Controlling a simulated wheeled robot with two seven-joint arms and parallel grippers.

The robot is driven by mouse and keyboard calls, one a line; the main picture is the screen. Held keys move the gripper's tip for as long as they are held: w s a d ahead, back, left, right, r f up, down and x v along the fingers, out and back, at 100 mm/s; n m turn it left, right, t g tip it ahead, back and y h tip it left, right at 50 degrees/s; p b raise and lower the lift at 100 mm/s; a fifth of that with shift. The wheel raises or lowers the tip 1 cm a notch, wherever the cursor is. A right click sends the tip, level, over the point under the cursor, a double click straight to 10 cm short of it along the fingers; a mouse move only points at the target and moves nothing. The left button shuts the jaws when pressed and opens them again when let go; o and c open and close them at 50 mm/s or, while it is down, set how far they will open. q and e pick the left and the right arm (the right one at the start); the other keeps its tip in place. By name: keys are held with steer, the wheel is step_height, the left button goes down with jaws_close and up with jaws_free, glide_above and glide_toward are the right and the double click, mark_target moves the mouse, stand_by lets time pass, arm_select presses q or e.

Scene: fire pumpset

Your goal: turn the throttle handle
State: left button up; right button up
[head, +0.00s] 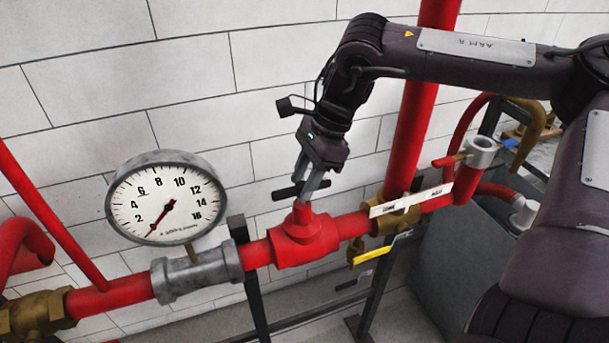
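A short black bar handle, which I take for the throttle handle (284,193), sits on top of a red valve body (304,238) in the red pipe line. My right gripper (305,184) comes down from above with its two grey fingers at this handle. The fingers are a little apart, with the handle's middle at their tips. Whether they press on it or only stand around it cannot be told. The gripper hides part of the handle. My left gripper is not in view.
A round pressure gauge (166,199) stands left of the valve, its needle pointing low. To the right are a brass valve (396,217) with a yellow lever (371,256) and a white label strip (411,201). A thick red vertical pipe (414,125) rises behind my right arm.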

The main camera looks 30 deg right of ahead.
steer(key=shift+s, duration=0.1)
jaws_close()
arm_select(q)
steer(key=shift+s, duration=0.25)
arm_select(e)
steer(key=shift+n, duration=0.3)
steer(key=n+g, duration=0.1)
steer(key=n, duration=0.1)
steer(key=n+g+p, duration=0.1)
steer(key=n, duration=0.2)
steer(key=shift+w, duration=0.2)
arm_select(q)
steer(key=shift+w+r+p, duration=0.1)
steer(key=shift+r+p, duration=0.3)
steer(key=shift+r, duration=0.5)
arm_select(e)
steer(key=shift+n+g+h, duration=0.3)
steer(key=shift+n+g, duration=0.3)
steer(key=shift+n, duration=1)
steer(key=shift+w, duration=0.1)
jaws_free()
steer(key=shift+a, duration=0.1)
